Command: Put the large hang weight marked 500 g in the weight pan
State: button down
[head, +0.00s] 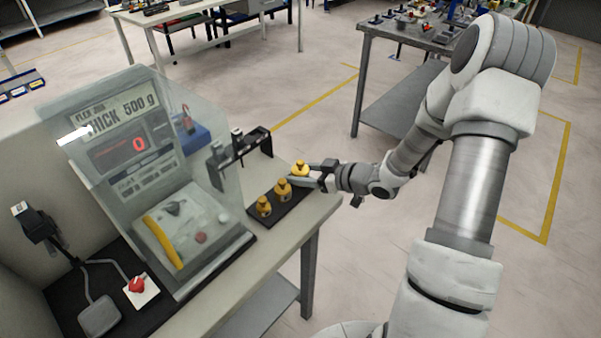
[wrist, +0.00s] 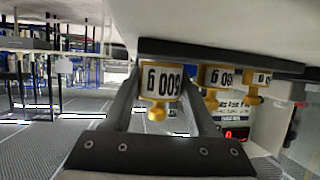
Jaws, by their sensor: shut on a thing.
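The large brass weight (wrist: 161,82) reads 500 g, upside down in the wrist view. It also shows in the head view (head: 299,168) at the far right end of a black tray (head: 287,217). My gripper (head: 303,180) is shut on it, with one finger on either side in the wrist view (wrist: 155,92). The weight is upright, at or very near the tray; I cannot tell whether it touches. Two more brass weights (head: 283,188) (head: 264,206) stand on the tray. A flat grey plate (head: 100,316) at the lower left may be the weight pan.
A clear-walled machine (head: 135,150) marked 500 g, display at 0, stands left of the tray. A black rack (head: 238,148) stands behind. A red knob (head: 137,284) on a white pad lies near the plate. The bench edge (head: 320,215) is close to my gripper.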

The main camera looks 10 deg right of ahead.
jog(key=shift+f, duration=0.15)
jog(key=shift+c, duration=1)
grip_release()
jog(key=shift+f+b, duration=0.1)
jog(key=shift+b, duration=0.2)
